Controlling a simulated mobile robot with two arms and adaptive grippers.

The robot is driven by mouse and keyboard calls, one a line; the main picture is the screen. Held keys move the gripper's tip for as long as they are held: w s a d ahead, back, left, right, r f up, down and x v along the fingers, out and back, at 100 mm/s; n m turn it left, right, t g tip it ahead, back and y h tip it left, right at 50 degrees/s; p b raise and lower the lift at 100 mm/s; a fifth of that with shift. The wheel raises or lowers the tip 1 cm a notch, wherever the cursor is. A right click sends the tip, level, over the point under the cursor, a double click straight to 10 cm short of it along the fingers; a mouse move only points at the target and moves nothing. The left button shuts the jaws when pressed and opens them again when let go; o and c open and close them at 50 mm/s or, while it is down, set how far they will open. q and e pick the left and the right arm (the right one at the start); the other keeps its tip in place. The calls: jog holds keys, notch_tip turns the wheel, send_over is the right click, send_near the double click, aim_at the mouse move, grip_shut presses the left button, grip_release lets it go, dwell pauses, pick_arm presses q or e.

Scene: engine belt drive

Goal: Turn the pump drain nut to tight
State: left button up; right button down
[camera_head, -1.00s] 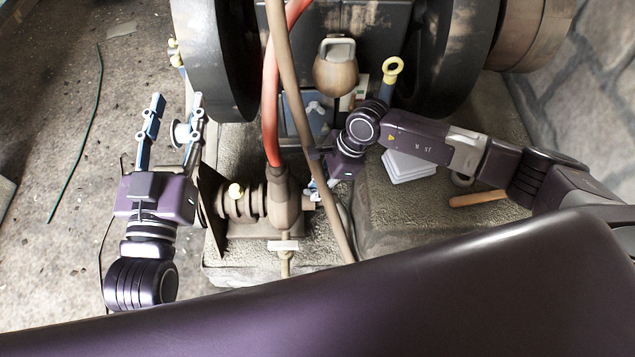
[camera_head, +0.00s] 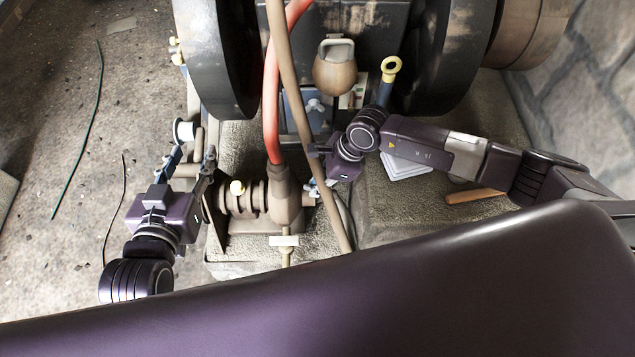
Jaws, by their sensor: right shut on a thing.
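The pump (camera_head: 285,208) is a brown ribbed body on a concrete block, with a red hose running into its top. My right gripper (camera_head: 317,190) is at the pump's right end, shut on a small part there. The fingers and the arm cover most of that part, so I cannot tell whether it is the drain nut or how it is turned. My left gripper (camera_head: 190,167) is open to the left of the pump, its two fingers apart and pointing away from me. Nothing shows held between them.
A brown pipe (camera_head: 300,125) and the red hose (camera_head: 270,115) run close to my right gripper. A small pale spool (camera_head: 184,131) is just beyond my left gripper. Large dark wheels (camera_head: 218,60) stand behind. A wooden handle (camera_head: 473,195) lies at right. The left floor is mostly clear.

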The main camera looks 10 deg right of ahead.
jog(key=c, duration=1.8)
grip_release()
jog(key=shift+c, duration=0.2)
jog(key=v, duration=1.2)
jog(key=shift+s, duration=0.1)
